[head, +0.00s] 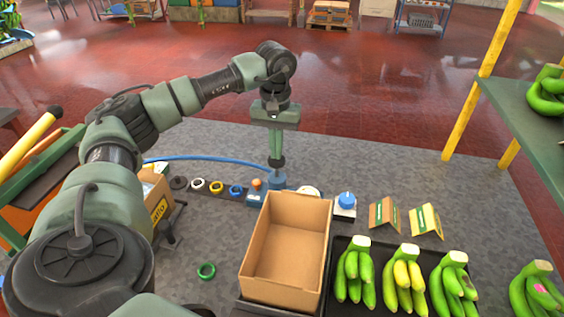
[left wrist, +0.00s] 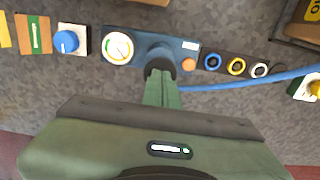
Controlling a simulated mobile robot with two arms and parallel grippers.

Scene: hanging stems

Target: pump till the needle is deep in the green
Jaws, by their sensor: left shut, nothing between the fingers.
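My left gripper (head: 277,157) is shut with nothing between its fingers and points straight down over the blue pump unit (head: 278,183). The left wrist view shows the gripper (left wrist: 161,76) above the blue unit (left wrist: 145,42), its tips at a dark round part (left wrist: 160,63); I cannot tell if they press on it. A white round gauge (left wrist: 118,48) with a green sector sits at the unit's left; its needle is too small to read surely. In the head view the gauge is mostly hidden behind the cardboard box. My right gripper is not in view.
A blue dial (head: 346,200) is on the other side. An open cardboard box (head: 327,240) and banana bunches (head: 402,280) stand in front.

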